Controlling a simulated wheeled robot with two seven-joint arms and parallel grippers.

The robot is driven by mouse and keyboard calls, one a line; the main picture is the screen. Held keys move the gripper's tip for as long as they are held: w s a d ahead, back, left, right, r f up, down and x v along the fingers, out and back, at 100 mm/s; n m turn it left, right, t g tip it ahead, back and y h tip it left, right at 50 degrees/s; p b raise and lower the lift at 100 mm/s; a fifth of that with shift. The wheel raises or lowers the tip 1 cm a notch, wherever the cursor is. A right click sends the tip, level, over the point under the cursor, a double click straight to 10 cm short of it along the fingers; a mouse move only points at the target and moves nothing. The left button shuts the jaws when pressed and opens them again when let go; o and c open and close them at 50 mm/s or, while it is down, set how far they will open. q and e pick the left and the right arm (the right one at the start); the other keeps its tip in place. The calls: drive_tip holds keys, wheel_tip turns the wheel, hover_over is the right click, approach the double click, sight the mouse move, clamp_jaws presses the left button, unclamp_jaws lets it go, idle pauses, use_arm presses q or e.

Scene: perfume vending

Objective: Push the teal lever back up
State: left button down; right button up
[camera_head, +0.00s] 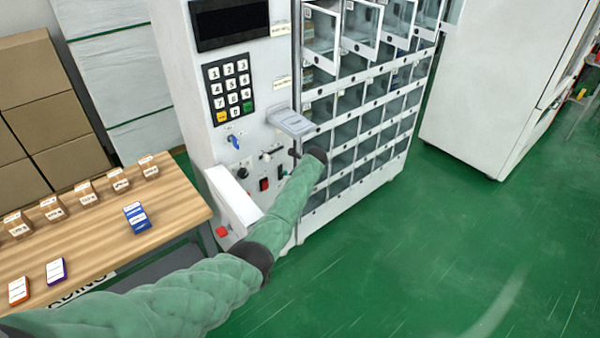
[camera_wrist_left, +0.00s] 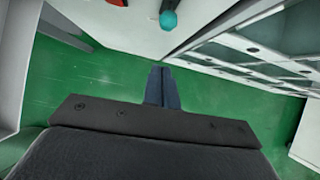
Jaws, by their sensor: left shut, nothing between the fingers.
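The vending machine (camera_head: 196,88) has a white front panel with a keypad. The teal lever's round knob (camera_wrist_left: 168,20) shows at the top of the left wrist view, beside the machine's white front. In the head view I cannot make out the lever; my green left arm covers part of the panel there. My left gripper (camera_head: 296,154) is at the panel's lower right, near the compartments, partly hidden by its own wrist. In the left wrist view its fingers (camera_wrist_left: 162,88) are shut together and empty, below the knob in the picture and apart from it. My right gripper is not in view.
Small glass compartments (camera_head: 352,98) fill the machine's right side, some upper doors standing open. A white bracket (camera_head: 289,122) juts out above my gripper. A wooden table (camera_head: 95,240) with small boxes stands left. Green floor (camera_head: 450,260) is clear at right.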

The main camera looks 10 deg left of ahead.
use_arm(q)
drive_tip(key=r, duration=0.3)
drive_tip(key=s+d+r+b, duration=0.1)
drive_tip(key=shift+r, duration=0.2)
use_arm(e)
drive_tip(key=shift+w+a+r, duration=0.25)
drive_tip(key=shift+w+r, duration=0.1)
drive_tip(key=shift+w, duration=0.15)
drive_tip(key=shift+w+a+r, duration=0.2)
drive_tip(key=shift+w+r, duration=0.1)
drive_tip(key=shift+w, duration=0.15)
